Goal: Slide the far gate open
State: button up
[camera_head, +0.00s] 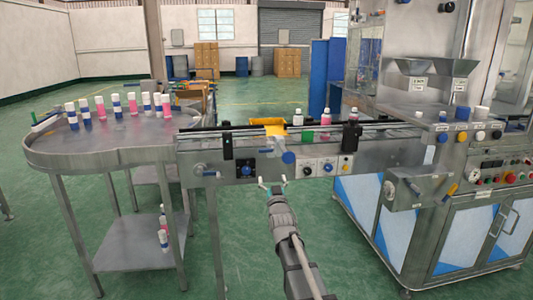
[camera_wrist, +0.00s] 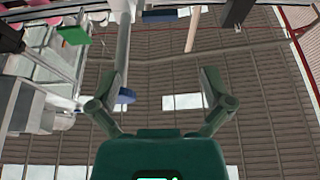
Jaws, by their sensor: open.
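A conveyor (camera_head: 225,141) runs from the round table to the machine. On it are a yellow plate (camera_head: 275,129) and, to its right, a small green block (camera_head: 307,137); I cannot tell which part is the far gate. A blue knob (camera_head: 289,157) sits on the front side below them. My gripper (camera_head: 273,181) is open and empty, in front of the conveyor and below its rail. In the wrist view its fingers (camera_wrist: 166,85) are spread with nothing between them. The green block (camera_wrist: 73,35) and a blue knob (camera_wrist: 126,96) show at the left there.
The steel machine (camera_head: 430,120) with hoppers, knobs and buttons stands right. Several bottles stand on or behind the conveyor. The green floor before the conveyor is open around my arm.

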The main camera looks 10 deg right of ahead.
aim_at(266, 151)
jog(key=shift+w, duration=0.1)
jog(key=p+x, duration=0.5)
jog(key=x, duration=0.8)
jog(key=shift+w+r, duration=0.1)
jog(key=shift+w, duration=0.2)
jog(key=c, duration=1.1)
jog(key=s, duration=0.6)
jog(key=shift+s, duration=0.25)
jog(key=shift+c, duration=0.2)
